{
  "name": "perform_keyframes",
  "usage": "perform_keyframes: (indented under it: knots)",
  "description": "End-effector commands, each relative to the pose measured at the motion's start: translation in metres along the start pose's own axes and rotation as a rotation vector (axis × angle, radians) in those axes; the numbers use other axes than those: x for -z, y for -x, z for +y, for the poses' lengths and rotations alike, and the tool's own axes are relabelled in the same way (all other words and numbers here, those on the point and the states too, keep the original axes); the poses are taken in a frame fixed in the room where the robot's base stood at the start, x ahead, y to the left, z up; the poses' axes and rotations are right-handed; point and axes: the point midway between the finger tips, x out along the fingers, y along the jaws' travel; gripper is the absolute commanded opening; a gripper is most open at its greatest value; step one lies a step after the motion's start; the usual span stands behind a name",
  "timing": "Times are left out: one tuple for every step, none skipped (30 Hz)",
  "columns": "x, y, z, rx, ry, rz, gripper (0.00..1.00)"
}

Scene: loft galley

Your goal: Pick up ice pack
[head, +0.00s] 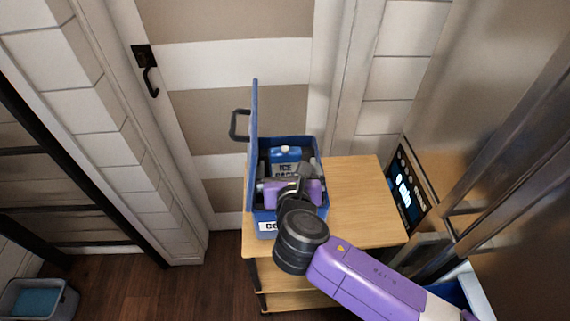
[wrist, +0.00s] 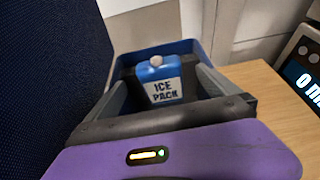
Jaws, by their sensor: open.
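The ice pack (wrist: 158,81) is blue with a white cap and a white label reading "ICE PACK". It stands inside the blue cooler box (wrist: 190,47), and it also shows in the head view (head: 285,156). The cooler (head: 318,150) sits on a wooden shelf unit with its lid (head: 252,150) swung up on the left. My gripper (wrist: 158,85) is open, with one finger on each side of the ice pack in the wrist view. I cannot tell whether the fingers touch it. The lower part of the pack is hidden by my gripper.
The wooden top (head: 360,185) right of the cooler is clear. A dark display panel (head: 405,190) stands at its right edge, by a metal surface. A door with a black handle (head: 150,80) is behind. A grey bin (head: 38,300) is on the floor at the lower left.

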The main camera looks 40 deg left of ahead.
Motion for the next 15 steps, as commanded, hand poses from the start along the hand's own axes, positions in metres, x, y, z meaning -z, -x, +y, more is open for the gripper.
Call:
perform_keyframes:
  knots:
    - [0.000,-0.004,0.000,0.000,0.000,0.000,1.00]
    - [0.000,-0.005,0.001,-0.001,-0.001,0.000,1.00]
    - [0.000,-0.007,0.001,-0.001,-0.002,0.000,1.00]
    - [0.000,-0.009,0.000,0.000,-0.002,0.000,1.00]
    - [-0.001,-0.011,0.001,0.000,-0.002,0.000,1.00]
    - [-0.001,-0.014,0.001,-0.001,-0.002,0.000,1.00]
    - [-0.001,-0.018,0.001,0.000,-0.002,0.000,1.00]
    - [-0.001,-0.021,0.002,-0.001,-0.002,0.000,1.00]
    - [-0.001,-0.027,0.003,0.000,-0.001,0.000,1.00]
    - [-0.001,-0.031,0.003,0.000,-0.001,0.000,1.00]
    - [-0.002,-0.035,0.003,-0.001,-0.002,-0.001,1.00]
    - [-0.001,-0.040,0.003,0.000,-0.002,0.000,1.00]
    - [-0.001,-0.044,0.003,0.000,-0.002,0.000,1.00]
    - [-0.001,-0.047,0.003,-0.001,-0.002,-0.001,1.00]
    - [-0.001,-0.051,0.003,-0.001,-0.002,-0.001,1.00]
